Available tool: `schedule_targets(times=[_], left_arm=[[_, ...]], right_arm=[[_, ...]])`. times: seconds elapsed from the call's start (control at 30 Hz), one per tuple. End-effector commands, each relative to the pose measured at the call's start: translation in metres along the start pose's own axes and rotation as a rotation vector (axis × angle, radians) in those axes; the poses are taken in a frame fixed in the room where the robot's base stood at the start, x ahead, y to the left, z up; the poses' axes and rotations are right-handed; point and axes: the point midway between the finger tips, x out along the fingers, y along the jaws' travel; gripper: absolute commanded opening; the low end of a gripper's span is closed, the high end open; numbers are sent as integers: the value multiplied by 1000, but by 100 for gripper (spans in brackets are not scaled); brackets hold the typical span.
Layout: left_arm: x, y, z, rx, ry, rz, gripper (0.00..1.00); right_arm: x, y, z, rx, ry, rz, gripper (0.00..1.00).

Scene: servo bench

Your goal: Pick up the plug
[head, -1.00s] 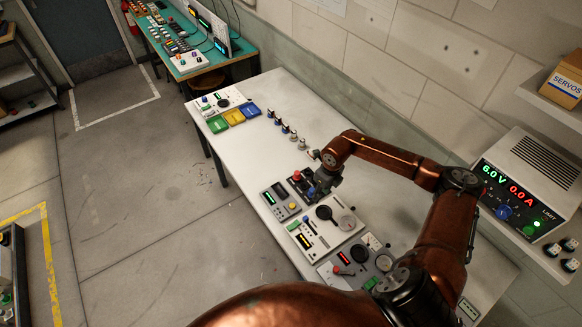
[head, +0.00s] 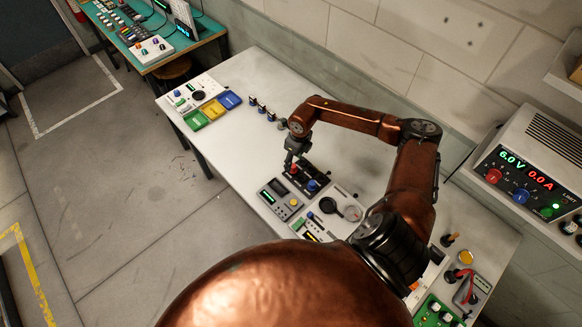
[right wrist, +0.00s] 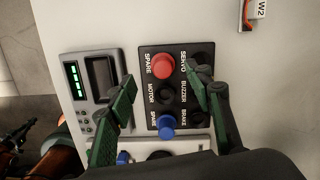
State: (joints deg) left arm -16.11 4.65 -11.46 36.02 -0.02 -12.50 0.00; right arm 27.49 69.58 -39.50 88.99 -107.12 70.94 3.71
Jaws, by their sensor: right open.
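A red plug (right wrist: 163,66) and a blue plug (right wrist: 167,123) stand upright in a black socket panel (right wrist: 180,95) marked SPARE, SERVO, MOTOR, BUZZER and BRAKE. The head view also shows the red plug (head: 294,169) and the blue plug (head: 312,185). My right gripper (right wrist: 159,86) is open and points down over the panel. Its fingers appear on either side of the plugs in the right wrist view, with nothing between them that I can see held. In the head view the right gripper (head: 292,163) is close by the red plug. My left gripper is out of view.
A grey meter box (right wrist: 95,88) stands left of the panel. An orange-and-white W2 tag (right wrist: 252,12) lies on the bench. Coloured trays (head: 212,108) sit at the far end, and a power supply (head: 530,175) stands at right.

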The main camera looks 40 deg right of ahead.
Motion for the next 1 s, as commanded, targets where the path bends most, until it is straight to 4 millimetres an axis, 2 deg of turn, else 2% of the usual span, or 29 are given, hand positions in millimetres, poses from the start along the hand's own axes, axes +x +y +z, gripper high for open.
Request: schedule_targets(times=[0.1,0.23,0.4,0.63,0.77,1.0], left_arm=[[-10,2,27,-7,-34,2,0],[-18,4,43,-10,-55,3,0],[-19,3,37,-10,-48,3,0],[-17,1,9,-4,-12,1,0],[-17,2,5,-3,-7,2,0],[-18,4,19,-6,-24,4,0]], right_arm=[[13,-1,-2,1,1,1,47],[33,-2,-2,1,0,2,47],[49,-2,-2,0,-1,0,47],[50,-2,-1,-2,-1,-1,47],[50,-2,-1,-3,-1,0,38],[50,-2,-1,-3,-1,0,21]])
